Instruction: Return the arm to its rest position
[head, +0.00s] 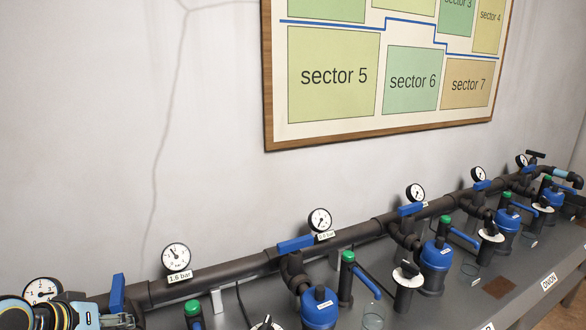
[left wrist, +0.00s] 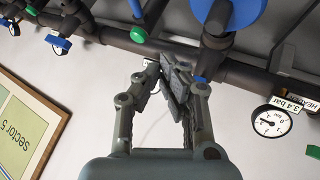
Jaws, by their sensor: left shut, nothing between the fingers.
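My left gripper (left wrist: 172,78) fills the middle of the left wrist view. Its two fingers come together at the tips, shut and empty. Behind them are the pale wall and the dark manifold pipe (left wrist: 240,76), which also runs along the wall in the head view (head: 232,270). I cannot tell how far the fingertips are from the pipe. Part of my left arm shows at the lower left corner of the head view, close to a gauge (head: 42,291). My right gripper is in neither view.
Pressure gauges (head: 176,257) rise above the pipe. A gauge (left wrist: 270,121) labelled 3.4 bar is right of my gripper. A framed sector board (head: 269,95) hangs on the otherwise clear wall.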

